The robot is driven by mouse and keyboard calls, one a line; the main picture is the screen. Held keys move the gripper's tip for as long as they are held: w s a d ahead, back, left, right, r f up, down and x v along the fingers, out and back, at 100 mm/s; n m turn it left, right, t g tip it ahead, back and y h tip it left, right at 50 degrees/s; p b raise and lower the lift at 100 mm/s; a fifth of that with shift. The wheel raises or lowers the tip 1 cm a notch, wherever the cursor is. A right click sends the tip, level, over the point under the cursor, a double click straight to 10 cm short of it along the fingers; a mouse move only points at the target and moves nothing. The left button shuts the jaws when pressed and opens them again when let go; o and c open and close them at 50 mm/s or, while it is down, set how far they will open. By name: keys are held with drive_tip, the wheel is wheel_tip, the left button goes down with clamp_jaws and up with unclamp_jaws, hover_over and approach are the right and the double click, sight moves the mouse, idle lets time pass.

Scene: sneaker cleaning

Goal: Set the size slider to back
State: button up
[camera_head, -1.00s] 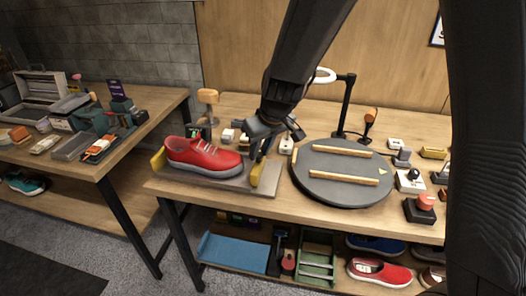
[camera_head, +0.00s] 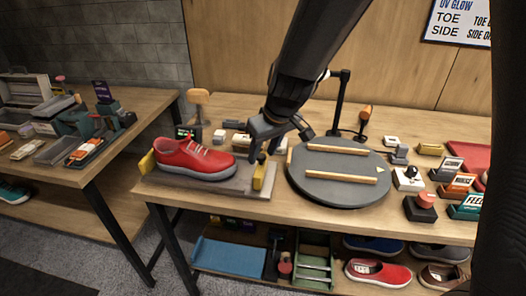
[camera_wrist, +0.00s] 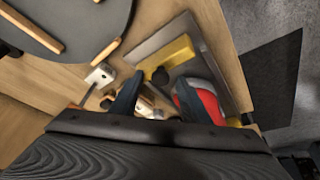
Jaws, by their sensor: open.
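The red sneaker (camera_head: 195,158) lies on a grey holder plate (camera_head: 232,187) between two yellow end blocks. The right yellow block (camera_head: 262,176) has a dark knob on top; I take it for the size slider, though no label on it is readable. This block also shows in the wrist view (camera_wrist: 172,54), with its dark knob beside it. My gripper (camera_head: 283,142) is open and empty, above and behind the right yellow block. In the wrist view its dark fingers (camera_wrist: 156,98) point toward the holder, with the sneaker's toe partly hidden behind one finger.
A round dark turntable (camera_head: 340,186) with wooden strips stands just right of the holder. A black lamp post (camera_head: 340,105) rises behind it. Small white blocks (camera_head: 219,136) lie behind the sneaker. Several labelled boxes and a red-topped button (camera_head: 424,200) crowd the right.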

drive_tip(key=v, duration=0.7)
drive_tip(key=shift+r, duration=0.4)
drive_tip(key=shift+s+d, duration=0.1)
drive_tip(key=s+d+f+m+g+h, duration=0.1)
drive_tip(key=s+d+f+m, duration=0.2)
drive_tip(key=s+d, duration=0.4)
drive_tip(key=s+d+f+m+g+h, duration=0.1)
drive_tip(key=s+d+f+m+g, duration=0.1)
drive_tip(key=s+d+f, duration=0.4)
drive_tip(key=s+d+m, duration=0.1)
drive_tip(key=d, duration=0.3)
drive_tip(key=shift+s+d+f+m+h, duration=0.2)
drive_tip(key=shift+s+m+h, duration=0.1)
drive_tip(key=shift+s+m, duration=0.1)
